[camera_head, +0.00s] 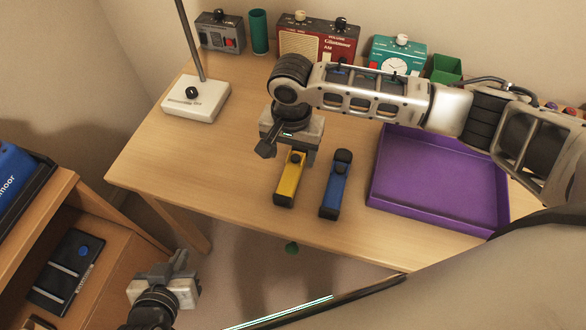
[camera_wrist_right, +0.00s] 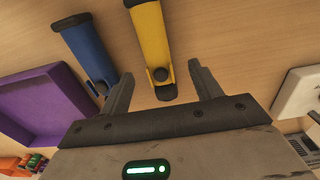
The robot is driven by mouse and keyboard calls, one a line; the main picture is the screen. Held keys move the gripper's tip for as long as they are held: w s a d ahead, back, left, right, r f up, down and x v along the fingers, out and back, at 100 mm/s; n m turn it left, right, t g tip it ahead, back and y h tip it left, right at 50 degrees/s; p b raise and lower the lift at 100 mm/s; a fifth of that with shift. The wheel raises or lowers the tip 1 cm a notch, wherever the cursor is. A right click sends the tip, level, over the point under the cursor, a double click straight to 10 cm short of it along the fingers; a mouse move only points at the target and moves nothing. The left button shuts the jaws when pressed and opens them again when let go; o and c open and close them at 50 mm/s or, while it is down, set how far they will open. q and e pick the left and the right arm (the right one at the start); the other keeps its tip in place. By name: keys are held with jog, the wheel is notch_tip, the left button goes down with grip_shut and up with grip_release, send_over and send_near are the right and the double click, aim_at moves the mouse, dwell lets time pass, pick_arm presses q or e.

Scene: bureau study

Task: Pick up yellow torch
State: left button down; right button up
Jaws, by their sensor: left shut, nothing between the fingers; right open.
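The yellow torch (camera_head: 289,183) lies on the wooden desk near its front edge in the head view. In the right wrist view the yellow torch (camera_wrist_right: 151,45) lies with its black-knobbed end between the fingertips. My right gripper (camera_head: 288,155) is open above the far end of the torch, its fingers (camera_wrist_right: 156,82) one on each side, with nothing gripped. Whether the fingers reach down to the torch's level is hard to tell. My left gripper (camera_head: 172,262) is shut and empty, low at the left, away from the desk top.
A blue torch (camera_head: 335,190) lies close to the right of the yellow one. A purple tray (camera_head: 440,190) stands further right.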

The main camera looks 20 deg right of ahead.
aim_at(293, 166)
notch_tip(293, 166, down, 6)
jog(key=shift+s+r, duration=0.15)
dwell(0.3)
jog(key=c, duration=1.2)
jog(key=shift+r, duration=0.1)
